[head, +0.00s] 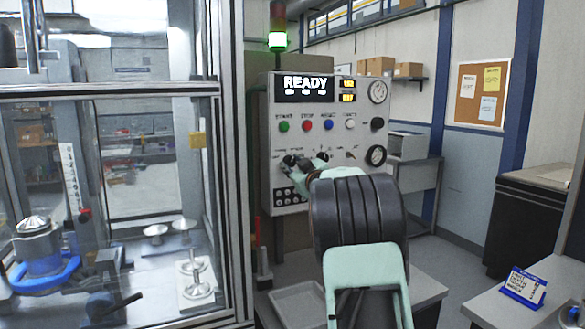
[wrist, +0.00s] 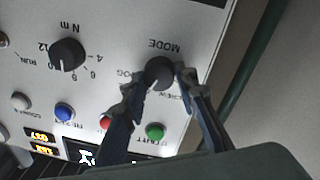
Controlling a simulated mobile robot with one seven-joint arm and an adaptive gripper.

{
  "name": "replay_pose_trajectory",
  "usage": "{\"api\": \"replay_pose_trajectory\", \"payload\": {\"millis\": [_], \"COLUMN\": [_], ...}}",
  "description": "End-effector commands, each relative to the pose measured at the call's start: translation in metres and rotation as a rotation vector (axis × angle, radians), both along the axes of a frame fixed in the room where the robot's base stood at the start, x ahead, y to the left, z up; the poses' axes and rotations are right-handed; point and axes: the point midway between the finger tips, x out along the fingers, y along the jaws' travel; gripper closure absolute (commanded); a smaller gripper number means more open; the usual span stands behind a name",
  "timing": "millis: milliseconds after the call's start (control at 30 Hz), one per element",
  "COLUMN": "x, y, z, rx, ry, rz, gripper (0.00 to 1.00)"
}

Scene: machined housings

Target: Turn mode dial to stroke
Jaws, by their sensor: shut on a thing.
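The mode dial (wrist: 160,73) is a round black knob on the light control panel, under the word MODE, which appears upside down in the wrist view. My gripper (wrist: 160,79) has one fingertip on each side of the knob and is shut on it. Parts of the labels around it show, one ending in OG and one reading like CREW; the fingers cover the rest. I cannot tell where the dial's pointer stands. In the head view my gripper (head: 299,165) is at the panel's lower left, largely hiding the dial.
The control panel (head: 338,140) shows READY, with a green lamp (head: 278,41) lit above. A black N m dial (wrist: 67,54) sits beside the mode dial. Green (wrist: 155,131), red and blue buttons are close to my fingers. A glazed cabinet (head: 110,92) stands at left.

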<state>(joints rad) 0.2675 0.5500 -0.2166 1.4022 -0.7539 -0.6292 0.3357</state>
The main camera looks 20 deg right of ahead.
Motion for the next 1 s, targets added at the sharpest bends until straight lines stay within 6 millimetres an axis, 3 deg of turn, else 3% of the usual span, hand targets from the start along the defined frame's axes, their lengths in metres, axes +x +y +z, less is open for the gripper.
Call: {"api": "replay_pose_trajectory", "payload": {"millis": [400,433,600,1000], "x": [0.0000,0.0000,0.0001,-0.0066], "y": [0.0000,0.0000,0.0000,-0.0003], "z": [-0.0005,-0.0005,-0.0005,-0.0002], "rx": [-0.008,-0.008,-0.007,-0.006], "ry": [0.002,0.002,0.000,0.000], "rz": [0.000,0.000,0.000,0.000], "gripper": [0.97,0.72,0.55,0.55]}}
